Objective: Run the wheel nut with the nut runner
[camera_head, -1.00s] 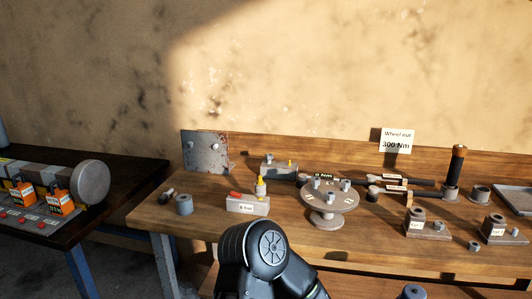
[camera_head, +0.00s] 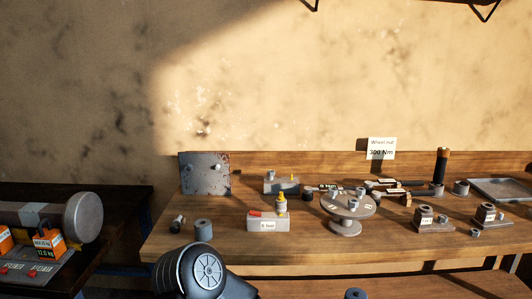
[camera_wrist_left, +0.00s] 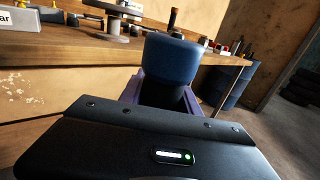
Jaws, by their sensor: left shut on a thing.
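My left gripper (camera_wrist_left: 162,94) is shut on a blue-topped dark cylinder (camera_wrist_left: 174,52) in the left wrist view, in front of the workbench edge. I cannot tell for certain whether this cylinder is the nut runner. A round dark-blue top (camera_head: 355,294) at the bottom of the head view looks like the same thing. My left gripper's fingers do not show in the head view. Several grey nuts or studs stand on the round pedestal (camera_head: 345,209) on the bench. A sign (camera_head: 381,148) reads "Wheel nut 300 Nm". My right gripper is not in view.
The wooden bench (camera_head: 300,255) also carries a labelled box (camera_head: 268,224), a grey plate (camera_head: 205,174), an upright black handle (camera_head: 441,166), blocks (camera_head: 433,219) and a tray (camera_head: 500,188). An axle with a round flange (camera_head: 84,218) lies on the dark left table.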

